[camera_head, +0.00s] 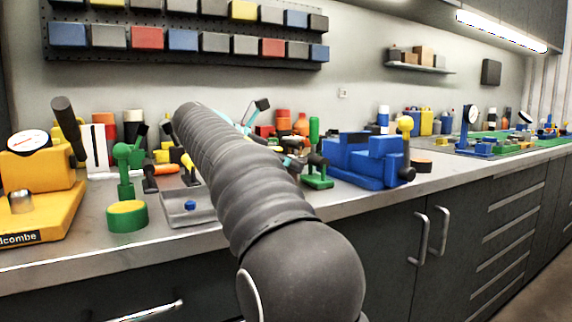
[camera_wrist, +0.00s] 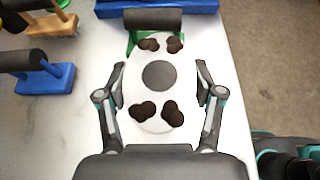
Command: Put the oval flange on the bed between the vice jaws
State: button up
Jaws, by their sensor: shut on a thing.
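In the wrist view the oval flange (camera_wrist: 139,92) is a pale oval plate with a dark round centre and several dark brown lumps on it. In the head view my own arm hides the flange and most of my gripper. The blue vice (camera_head: 360,162) stands on the bench just right of my arm, with a yellow ball and dark cylinder at its right end. The bed between its jaws cannot be made out.
A green stand (camera_head: 316,160) is just left of the vice. A metal tray (camera_head: 186,214), a green-and-yellow round block (camera_head: 127,217) and a yellow gauge unit (camera_head: 40,190) are to the left. In the wrist view, a blue block with a dark cylinder (camera_wrist: 45,78) lies left of the flange.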

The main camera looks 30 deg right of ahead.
jog(key=shift+f, duration=0.1)
jog(key=shift+f, duration=0.2)
jog(key=o, duration=1.6)
jog(key=shift+c, duration=0.2)
jog(key=shift+f+b, duration=0.3)
jog(key=shift+b, duration=0.5)
